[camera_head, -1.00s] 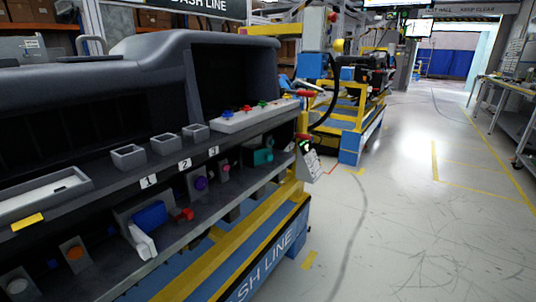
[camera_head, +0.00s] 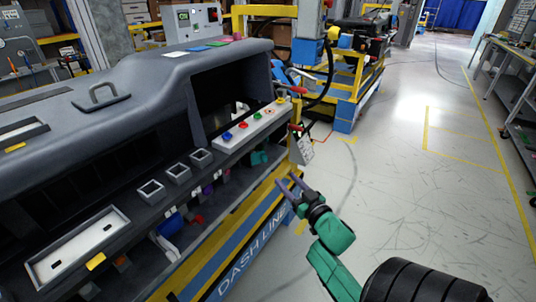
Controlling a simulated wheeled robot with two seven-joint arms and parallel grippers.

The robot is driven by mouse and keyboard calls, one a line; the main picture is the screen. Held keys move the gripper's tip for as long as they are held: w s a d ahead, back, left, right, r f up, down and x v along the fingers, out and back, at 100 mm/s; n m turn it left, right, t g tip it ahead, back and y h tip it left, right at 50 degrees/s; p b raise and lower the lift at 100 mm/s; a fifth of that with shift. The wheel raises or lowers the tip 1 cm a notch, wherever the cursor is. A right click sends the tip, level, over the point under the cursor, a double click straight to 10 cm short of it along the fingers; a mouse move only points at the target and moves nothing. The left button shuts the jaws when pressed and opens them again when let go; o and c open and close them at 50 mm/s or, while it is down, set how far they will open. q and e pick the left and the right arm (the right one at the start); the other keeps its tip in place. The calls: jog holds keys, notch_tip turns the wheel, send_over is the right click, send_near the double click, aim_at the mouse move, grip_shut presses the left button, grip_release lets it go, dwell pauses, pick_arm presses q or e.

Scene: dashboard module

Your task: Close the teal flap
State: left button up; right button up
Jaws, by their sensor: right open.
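A small teal piece (camera_head: 260,157) shows on the lower shelf of the dashboard module, under the ledge near its right end. It is the only teal thing on the module, but it is too small to tell how far open it stands. My right gripper (camera_head: 289,187) is in front of the module's right end, below and to the right of the teal piece and apart from it. Its two dark fingers are spread and hold nothing. My left gripper is out of view.
A white strip with coloured knobs (camera_head: 249,130) sits on the ledge above the teal piece. Grey square cups (camera_head: 178,173) and a white tray (camera_head: 78,246) are farther left. A yellow rail (camera_head: 235,232) runs along the front. Open floor (camera_head: 400,190) is to the right.

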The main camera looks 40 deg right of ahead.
aim_at(266, 157)
jog(key=w, duration=0.4)
jog(key=w+d, duration=0.1)
jog(key=w, duration=0.3)
jog(key=w+d, duration=0.1)
jog(key=w, duration=0.3)
jog(key=shift+w+d+f, duration=0.1)
jog(key=shift+w+d, duration=0.05)
jog(key=shift+w, duration=0.1)
grip_shut()
